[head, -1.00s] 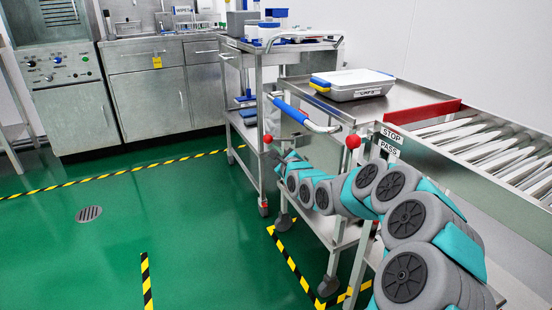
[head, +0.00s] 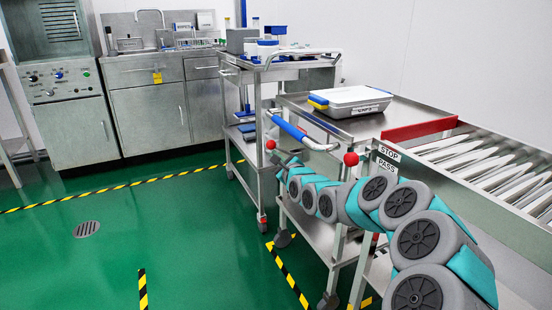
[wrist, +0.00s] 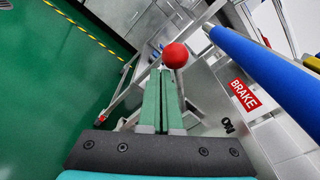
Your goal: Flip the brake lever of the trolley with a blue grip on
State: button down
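The trolley (head: 312,226) with the blue grip (head: 290,125) stands right of centre in the head view. Its brake lever ends in a red ball (head: 270,144) near the left end of the grip. In the wrist view the red ball (wrist: 175,55) sits just beyond my fingertips, with its grey rod partly hidden behind the right finger. Contact with the ball cannot be told.
A white tray (head: 350,103) lies on the surface behind the grip. A second red ball (head: 351,159) stands by the STOP and PASS labels of the roller conveyor (head: 489,165). Another trolley (head: 258,73) stands behind. The green floor (head: 190,240) at left is open.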

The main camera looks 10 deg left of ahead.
jog(key=shift+s+a+r, duration=0.1)
jog(key=shift+a+r, duration=0.15)
jog(key=s+d+f+b, duration=0.1)
jog(key=s+d, duration=0.2)
jog(key=s, duration=0.1)
jog(key=s+d+f+b, duration=0.1)
jog(key=s+d+f, duration=0.1)
jog(key=s, duration=0.3)
jog(key=shift+s+d+f, duration=0.2)
jog(key=shift+d+f, duration=0.05)
jog(key=shift+d, duration=0.4)
